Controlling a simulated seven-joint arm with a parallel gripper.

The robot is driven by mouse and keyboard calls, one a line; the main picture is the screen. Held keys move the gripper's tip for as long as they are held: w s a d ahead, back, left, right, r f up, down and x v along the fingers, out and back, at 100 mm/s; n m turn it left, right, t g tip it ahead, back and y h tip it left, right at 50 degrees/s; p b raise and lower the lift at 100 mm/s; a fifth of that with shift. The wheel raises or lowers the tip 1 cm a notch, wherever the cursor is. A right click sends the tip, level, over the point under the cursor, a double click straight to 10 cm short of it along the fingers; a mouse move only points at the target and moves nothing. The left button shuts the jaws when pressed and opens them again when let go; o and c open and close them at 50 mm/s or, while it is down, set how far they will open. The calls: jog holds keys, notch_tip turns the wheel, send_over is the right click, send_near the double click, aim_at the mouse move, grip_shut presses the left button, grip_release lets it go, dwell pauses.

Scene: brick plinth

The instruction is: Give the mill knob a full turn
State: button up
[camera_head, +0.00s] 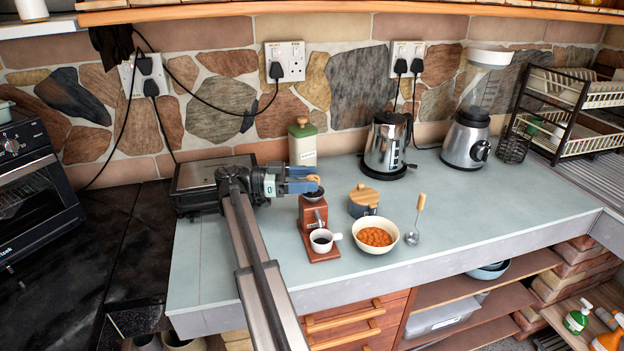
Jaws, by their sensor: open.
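The coffee mill (312,216) stands upright on the counter, with a reddish wooden body and a dark metal top. Its small wooden knob (313,183) shows above the top, at the tips of my gripper (312,179). My gripper reaches in from the left, level, with blue fingers that are open. The fingers partly cover the knob and crank, and I cannot tell whether they touch the knob. A white cup (323,241) with dark contents stands on the mill's base.
Close to the mill are a lidded jar (364,201), a bowl of orange-brown food (376,236), a spoon (413,236) and a green-lidded canister (303,143). A kettle (386,143) and blender (467,136) stand farther back. The counter's right front is clear.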

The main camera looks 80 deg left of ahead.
jog(key=shift+v, duration=2.85)
jog(key=s+d+n+y, duration=0.2)
jog(key=s+d, duration=0.3)
jog(key=d, duration=0.1)
jog(key=w+a+y, duration=0.1)
jog(key=w, duration=0.3)
jog(key=w+a+n+y, duration=0.1)
jog(key=w+a+y, duration=0.1)
jog(key=w, duration=0.3)
jog(key=w+a+n+y, duration=0.1)
jog(key=w, duration=0.4)
jog(key=shift+w+a+y, duration=0.1)
jog(key=shift+a+y, duration=0.15)
jog(key=shift+y, duration=0.15)
